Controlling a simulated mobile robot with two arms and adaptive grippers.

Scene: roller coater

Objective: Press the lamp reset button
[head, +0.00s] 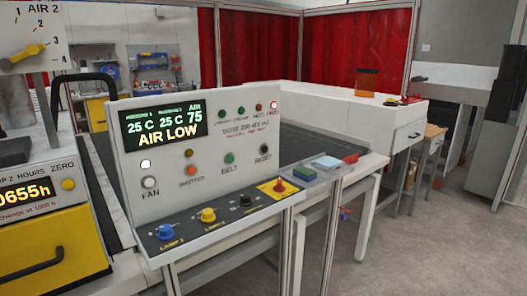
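A grey-white control panel (215,185) stands in the middle of the head view. A round black button (265,149) labelled RESET is at its right side. At the left edge, a separate unit has a yellow round button (68,184) under the word ZERO, beside an hour display (25,193) reading "0655h" and "Change at 1000 h". The label above is cut off and reads "P 2 HOURS". No button is marked "lamp reset" in full. Neither of my grippers is in view, and nothing covers these buttons.
The panel also has a display (163,128) reading AIR LOW, a lit red light (274,105), FAN, SHUTTER and BELT buttons, several knobs and a red emergency button (280,185). A black arched handle (85,78) rises between the units. Floor (440,240) at right is clear.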

